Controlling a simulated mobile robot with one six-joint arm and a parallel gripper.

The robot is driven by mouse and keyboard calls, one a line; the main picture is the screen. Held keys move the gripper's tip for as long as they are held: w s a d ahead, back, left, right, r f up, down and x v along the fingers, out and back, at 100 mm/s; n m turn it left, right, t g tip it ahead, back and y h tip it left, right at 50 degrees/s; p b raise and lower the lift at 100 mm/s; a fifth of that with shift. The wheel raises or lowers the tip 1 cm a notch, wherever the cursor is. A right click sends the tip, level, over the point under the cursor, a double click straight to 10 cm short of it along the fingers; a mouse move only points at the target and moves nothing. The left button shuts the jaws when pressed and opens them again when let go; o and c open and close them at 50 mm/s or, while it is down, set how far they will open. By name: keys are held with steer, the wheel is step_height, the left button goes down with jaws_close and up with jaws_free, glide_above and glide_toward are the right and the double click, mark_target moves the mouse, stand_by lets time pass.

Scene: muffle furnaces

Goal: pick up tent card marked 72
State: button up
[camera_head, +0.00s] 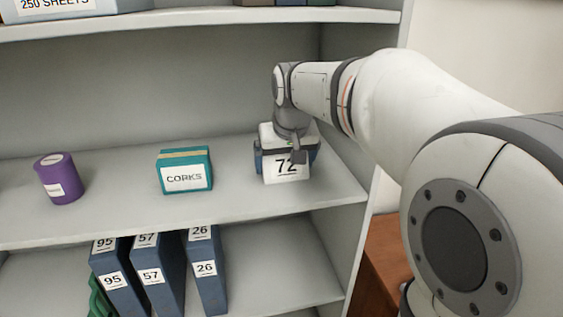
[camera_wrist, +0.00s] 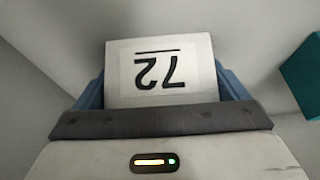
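The tent card marked 72 (camera_head: 286,168) is white with black digits and is on the upper shelf, at its right side. In the wrist view the card (camera_wrist: 160,72) fills the middle, its number upside down. My gripper (camera_head: 287,158) is at the card from above, with a blue finger at each side of it. In the wrist view my gripper (camera_wrist: 162,90) has its fingers right at the card's left and right edges. I see no clear gap there, but cannot tell whether they press on it. The card's lower part is hidden by the gripper body in the wrist view.
A teal box marked CORKS (camera_head: 185,175) stands left of the card, with free shelf between. A purple canister (camera_head: 59,180) is further left. Blue binders (camera_head: 206,280) stand on the shelf below. The shelf unit's right side wall (camera_head: 375,130) is close to my arm.

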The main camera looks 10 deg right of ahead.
steer(key=c, duration=0.5)
steer(key=shift+r, duration=0.1)
